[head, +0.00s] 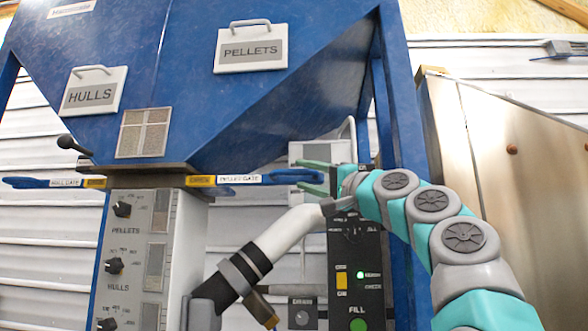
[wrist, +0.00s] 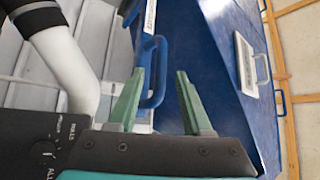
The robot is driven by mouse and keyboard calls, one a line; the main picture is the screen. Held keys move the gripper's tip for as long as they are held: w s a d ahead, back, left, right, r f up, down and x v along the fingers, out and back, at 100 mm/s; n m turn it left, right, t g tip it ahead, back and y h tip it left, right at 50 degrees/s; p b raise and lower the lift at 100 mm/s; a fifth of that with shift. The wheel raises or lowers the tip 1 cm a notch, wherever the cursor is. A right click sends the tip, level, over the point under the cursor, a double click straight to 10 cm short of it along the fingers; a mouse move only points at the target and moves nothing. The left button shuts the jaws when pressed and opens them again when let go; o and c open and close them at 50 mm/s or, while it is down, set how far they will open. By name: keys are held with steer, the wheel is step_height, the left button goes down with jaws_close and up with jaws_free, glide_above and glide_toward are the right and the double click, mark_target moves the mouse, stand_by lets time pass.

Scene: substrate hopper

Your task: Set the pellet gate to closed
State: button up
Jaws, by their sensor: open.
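The pellet gate (head: 240,179) is a flat bar sticking out to the right below the blue hopper, with a yellow patch, a white PELLET GATE label and a blue loop handle (head: 287,175) at its outer end. My gripper (head: 301,175) is open at that handle, coming from the right. In the wrist view, the blue loop (wrist: 161,62) shows between the two green fingers of my gripper (wrist: 160,73), nearer the left finger, which overlaps the loop's edge. I cannot tell whether a finger touches it. The white label (wrist: 149,17) shows beyond.
The hull gate (head: 62,183) sticks out to the left. A white pipe (head: 285,238) and a black control box (head: 343,270) with a lit green lamp stand below the handle. A blue hopper leg (head: 397,130) and a metal cabinet (head: 490,150) stand to the right.

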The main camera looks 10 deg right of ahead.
mark_target(298, 174)
steer(key=shift+p+x, duration=0.75)
steer(key=shift+x, duration=1.3)
jaws_close()
